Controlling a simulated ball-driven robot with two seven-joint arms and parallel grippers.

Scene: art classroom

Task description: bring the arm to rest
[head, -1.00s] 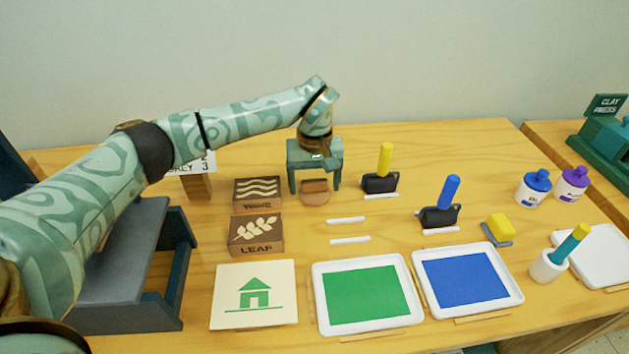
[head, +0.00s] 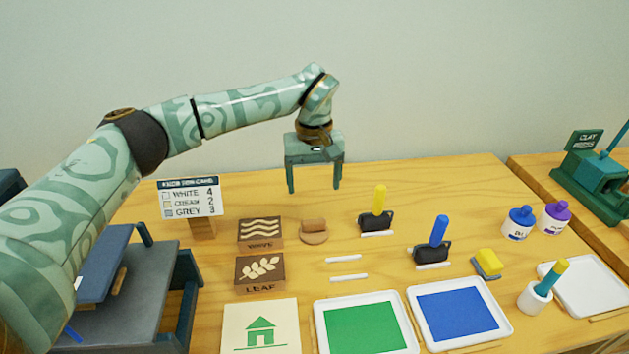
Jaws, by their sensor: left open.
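My left arm comes in from the left, and its gripper (head: 314,186) points down over the back of the table. The gripper is open, its two fingers apart with nothing between them. A small round wooden piece with a brown top (head: 314,231) lies on the table below the gripper, clear of it. My right gripper is not in view.
Wave (head: 261,246) and leaf (head: 260,286) blocks, a house print (head: 247,341), green (head: 318,326) and blue (head: 413,309) trays, and yellow-handled (head: 380,198) and blue-handled (head: 439,232) tools stand below. A sign (head: 190,185) and grey rack (head: 190,285) stand left. Air above is free.

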